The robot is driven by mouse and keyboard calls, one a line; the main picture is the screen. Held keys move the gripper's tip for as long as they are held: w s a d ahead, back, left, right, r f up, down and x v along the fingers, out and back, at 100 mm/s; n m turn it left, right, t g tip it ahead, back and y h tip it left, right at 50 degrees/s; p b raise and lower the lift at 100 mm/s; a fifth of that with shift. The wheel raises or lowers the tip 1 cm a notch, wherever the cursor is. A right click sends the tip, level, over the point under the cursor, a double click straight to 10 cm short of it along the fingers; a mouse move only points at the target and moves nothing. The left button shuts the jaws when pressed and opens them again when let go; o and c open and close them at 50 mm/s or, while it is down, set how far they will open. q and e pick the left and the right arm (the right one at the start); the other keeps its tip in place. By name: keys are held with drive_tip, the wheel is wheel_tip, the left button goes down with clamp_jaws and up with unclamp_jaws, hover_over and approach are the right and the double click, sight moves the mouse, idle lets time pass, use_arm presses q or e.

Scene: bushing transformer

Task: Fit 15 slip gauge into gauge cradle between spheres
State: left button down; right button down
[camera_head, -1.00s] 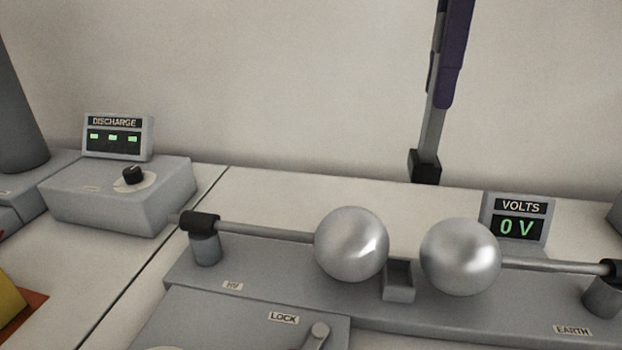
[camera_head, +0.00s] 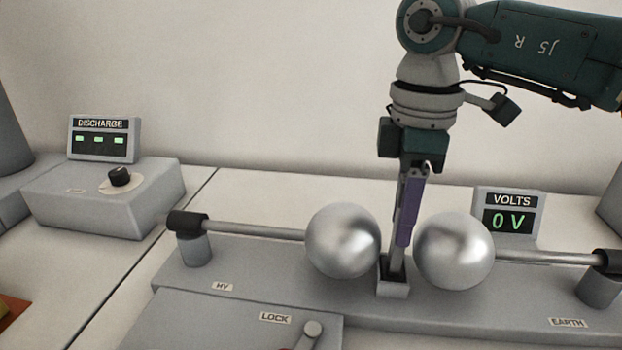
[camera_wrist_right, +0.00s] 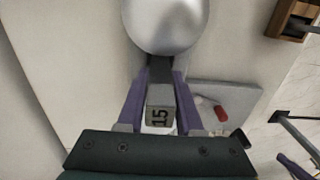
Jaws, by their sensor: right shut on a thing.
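The 15 slip gauge (camera_head: 398,262), a slim grey bar, stands upright between the left sphere (camera_head: 342,241) and the right sphere (camera_head: 454,251). Its lower end is down at the gauge cradle (camera_head: 394,290), a small grey open-topped holder; I cannot tell whether it rests on the cradle's floor. My right gripper (camera_head: 406,225) is shut on the gauge from above, its purple fingers reaching down to sphere height. In the right wrist view the gauge's end marked "15" (camera_wrist_right: 160,116) sits between the fingers (camera_wrist_right: 160,95), with one sphere (camera_wrist_right: 165,22) beyond. My left gripper is not in view.
Metal rods run outward from both spheres to posts on the grey base (camera_head: 240,265). A VOLTS display (camera_head: 509,213) reading 0 V stands behind at the right. A DISCHARGE box (camera_head: 105,195) with a knob is at the left. A LOCK lever (camera_head: 308,335) is in front.

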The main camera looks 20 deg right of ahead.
drive_tip(key=c, duration=1)
unclamp_jaws()
drive_tip(key=shift+f, duration=0.15)
drive_tip(key=o, duration=0.4)
drive_tip(key=shift+o, duration=0.2)
drive_tip(key=shift+r, duration=0.35)
wheel_tip(320, 180, up, 12)
drive_tip(key=shift+f+b, duration=0.15)
drive_tip(key=shift+b, duration=0.15)
